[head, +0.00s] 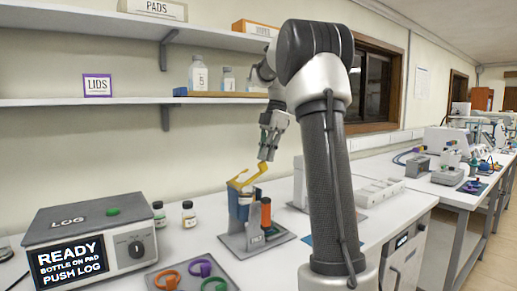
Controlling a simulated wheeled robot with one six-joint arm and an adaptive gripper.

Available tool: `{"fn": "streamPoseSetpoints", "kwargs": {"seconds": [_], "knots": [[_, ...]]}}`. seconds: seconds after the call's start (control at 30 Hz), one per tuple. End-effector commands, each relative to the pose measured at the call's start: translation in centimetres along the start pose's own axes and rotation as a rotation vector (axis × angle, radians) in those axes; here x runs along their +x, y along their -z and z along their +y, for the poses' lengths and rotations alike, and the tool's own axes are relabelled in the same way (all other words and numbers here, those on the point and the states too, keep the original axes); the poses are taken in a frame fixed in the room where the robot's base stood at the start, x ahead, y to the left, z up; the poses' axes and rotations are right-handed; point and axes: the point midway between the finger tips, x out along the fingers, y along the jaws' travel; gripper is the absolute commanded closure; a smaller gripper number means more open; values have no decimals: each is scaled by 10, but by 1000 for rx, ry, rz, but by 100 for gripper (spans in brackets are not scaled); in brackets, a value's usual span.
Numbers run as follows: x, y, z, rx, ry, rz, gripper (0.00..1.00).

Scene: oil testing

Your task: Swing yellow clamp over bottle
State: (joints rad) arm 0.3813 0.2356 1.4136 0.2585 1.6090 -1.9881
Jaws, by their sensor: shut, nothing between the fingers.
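The yellow clamp (246,176) is a bent yellow arm at the top of a grey stand (231,240) in the head view. It slants up to the right, toward my gripper. A bottle (245,203) with a blue and pale side stands in the stand under the clamp, partly hidden by it. My gripper (264,158) points down just above the clamp's raised right end. It is shut with nothing held. I cannot tell whether the fingertips touch the clamp.
A grey LOG machine (90,240) stands at the left. A tray with coloured rings (190,275) lies in front. An orange cylinder (266,213) stands on the stand's base. Shelves (130,101) hang above.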

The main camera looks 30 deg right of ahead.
Motion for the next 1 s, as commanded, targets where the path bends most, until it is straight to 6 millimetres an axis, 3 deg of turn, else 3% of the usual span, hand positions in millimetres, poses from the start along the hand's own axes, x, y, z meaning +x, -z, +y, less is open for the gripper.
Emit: {"fn": "streamPoseSetpoints", "kwargs": {"seconds": [0.07, 1.0], "knots": [[4, -7, 0, -1, -1, -3, 100], [-12, 0, 0, -4, -1, -5, 100]]}}
